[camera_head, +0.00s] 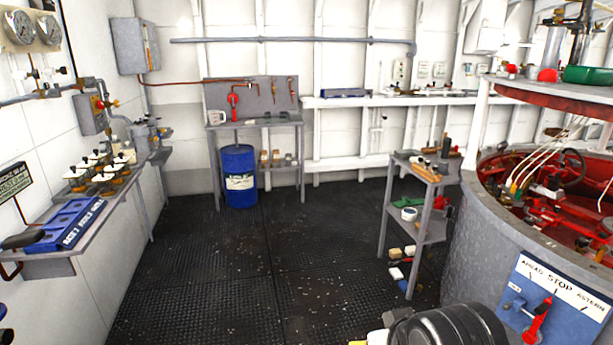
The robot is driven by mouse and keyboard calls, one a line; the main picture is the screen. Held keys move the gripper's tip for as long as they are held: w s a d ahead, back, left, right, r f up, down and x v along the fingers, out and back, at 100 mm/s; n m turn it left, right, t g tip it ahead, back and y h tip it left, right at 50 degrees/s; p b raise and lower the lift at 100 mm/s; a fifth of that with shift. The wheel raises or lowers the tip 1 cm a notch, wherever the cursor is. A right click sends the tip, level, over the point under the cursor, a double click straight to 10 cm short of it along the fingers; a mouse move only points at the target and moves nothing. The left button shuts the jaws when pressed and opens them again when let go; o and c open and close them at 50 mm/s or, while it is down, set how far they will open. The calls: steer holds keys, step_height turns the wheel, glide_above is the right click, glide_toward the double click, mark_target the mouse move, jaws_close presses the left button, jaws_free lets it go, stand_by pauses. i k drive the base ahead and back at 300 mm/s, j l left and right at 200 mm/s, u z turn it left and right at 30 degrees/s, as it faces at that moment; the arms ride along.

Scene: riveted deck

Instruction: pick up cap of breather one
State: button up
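Several small breather-like fittings with pale and dark tops and amber lower parts stand in a cluster (105,178) on the wall shelf at the left. I cannot tell which of them is breather one, and their caps are too small to make out well. A blue tray (68,226) with white lettering lies on the same shelf, nearer to me. My gripper is not visible in this view. A dark ribbed rounded part at the bottom right looks like part of my arm, apart from the shelf.
The black deck (230,275) is clear in the middle. A blue drum (239,176) stands under the back bench (254,122). A grey shelf rack (430,232) stands right of centre, with small items on the floor beside it. A large round grey housing (470,235) fills the right.

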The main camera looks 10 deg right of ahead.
mark_target(512, 68)
steer(key=i+l+z, duration=0.5)
steer(key=i+z, duration=0.45)
steer(key=i, duration=0.25)
steer(key=i+j+z, duration=0.1)
steer(key=i+z, duration=0.4)
steer(key=i, duration=0.15)
steer(key=i+l, duration=0.15)
steer(key=k+j, duration=0.15)
steer(key=j, duration=0.15)
steer(key=k+j, duration=0.2)
steer(key=i+j+u, duration=0.9)
steer(key=i+u, duration=0.15)
steer(key=i, duration=0.2)
steer(key=i+u, duration=0.4)
steer(key=i, duration=0.75)
steer(key=i+j+z, duration=0.15)
steer(key=i, duration=0.6)
steer(key=i+j, duration=0.15)
steer(key=i, duration=0.6)
steer(key=i+l+z, duration=0.25)
steer(key=z, duration=0.25)
steer(key=i+z, duration=0.35)
steer(key=z, duration=0.15)
steer(key=i+z, duration=0.35)
steer(key=z, duration=0.15)
steer(key=i+j+z, duration=0.1)
steer(key=i+z, duration=0.2)
steer(key=z, duration=0.2)
steer(key=i+j+z, duration=0.3)
steer(key=z, duration=0.2)
